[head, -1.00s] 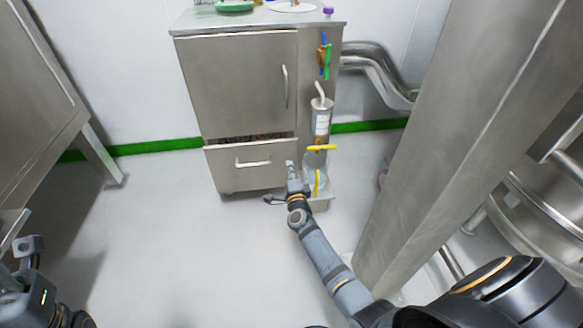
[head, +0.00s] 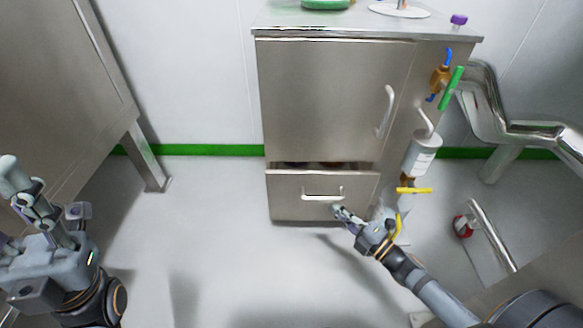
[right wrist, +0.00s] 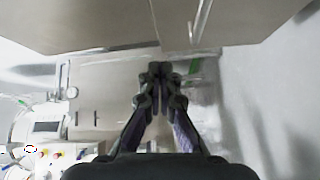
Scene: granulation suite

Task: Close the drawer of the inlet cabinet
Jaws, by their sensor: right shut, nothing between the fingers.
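The inlet cabinet (head: 320,95) is a steel cabinet with a door above and a drawer (head: 290,205) below. The drawer stands slightly out, with a dark gap along its top edge and a U-shaped white handle (head: 322,196) on its front. My right gripper (head: 338,211) is shut and empty, its tips at the drawer front just below and right of the handle; I cannot tell whether they touch. In the right wrist view the shut fingers (right wrist: 160,70) point toward a steel surface. My left gripper (head: 25,195) is at the left edge, away from the cabinet; its finger gap is unclear.
A filter canister (head: 421,152) with a yellow-handled valve (head: 414,190) hangs on the cabinet's right side. Bent steel pipes (head: 495,115) stand at right. A steel table (head: 70,90) stands at left. The floor before the cabinet is clear.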

